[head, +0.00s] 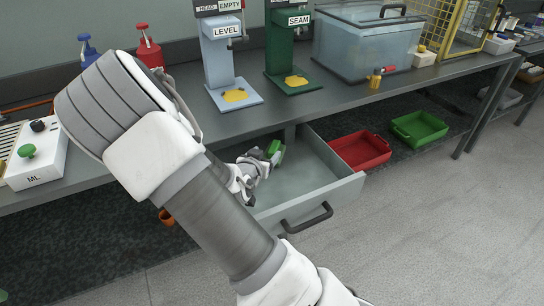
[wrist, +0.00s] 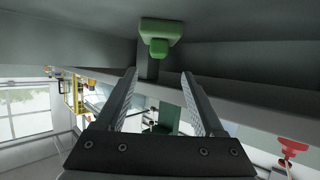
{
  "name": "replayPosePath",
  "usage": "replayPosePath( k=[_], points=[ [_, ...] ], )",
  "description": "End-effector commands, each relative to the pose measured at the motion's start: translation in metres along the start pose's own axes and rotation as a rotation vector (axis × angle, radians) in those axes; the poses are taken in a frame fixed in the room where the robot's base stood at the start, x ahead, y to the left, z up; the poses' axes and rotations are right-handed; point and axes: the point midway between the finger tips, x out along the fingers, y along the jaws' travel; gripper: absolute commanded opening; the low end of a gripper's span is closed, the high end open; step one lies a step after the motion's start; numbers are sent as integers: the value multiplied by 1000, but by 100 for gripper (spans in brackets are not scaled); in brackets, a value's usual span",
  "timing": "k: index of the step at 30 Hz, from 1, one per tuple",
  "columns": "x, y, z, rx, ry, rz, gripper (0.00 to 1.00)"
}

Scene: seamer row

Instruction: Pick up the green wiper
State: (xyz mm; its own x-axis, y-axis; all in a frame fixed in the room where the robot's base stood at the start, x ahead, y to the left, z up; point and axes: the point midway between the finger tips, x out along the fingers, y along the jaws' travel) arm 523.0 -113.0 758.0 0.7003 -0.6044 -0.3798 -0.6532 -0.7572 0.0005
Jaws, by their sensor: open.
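The green wiper (head: 274,149) is inside the open grey drawer (head: 345,196), toward its back left, partly hidden by my gripper. In the wrist view the green wiper (wrist: 160,30) lies just beyond the fingertips, roughly centred between them, with a lighter green part facing me. My gripper (head: 264,160) reaches down into the drawer from the left. In the wrist view my gripper (wrist: 158,75) has its two fingers apart with nothing between them. Whether the fingertips touch the wiper cannot be told.
The bench top (head: 340,98) overhangs the drawer's back. On it stand a blue LEVEL stand (head: 219,55), a green SEAM stand (head: 280,50) and a clear tank (head: 365,45). A red tray (head: 360,150) and a green tray (head: 420,128) sit right of the drawer. Floor in front is clear.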

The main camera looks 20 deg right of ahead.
Motion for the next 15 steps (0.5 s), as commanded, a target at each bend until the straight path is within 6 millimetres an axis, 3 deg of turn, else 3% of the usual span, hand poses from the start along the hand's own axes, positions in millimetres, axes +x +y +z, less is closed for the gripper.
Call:
replayPosePath(
  k=[3, 11, 15],
  points=[
    [23, 1, 3, 2, 0, 3, 70],
    [44, 1, 2, 1, -2, 1, 70],
    [65, 4, 6, 1, -1, 2, 70]
  ],
)
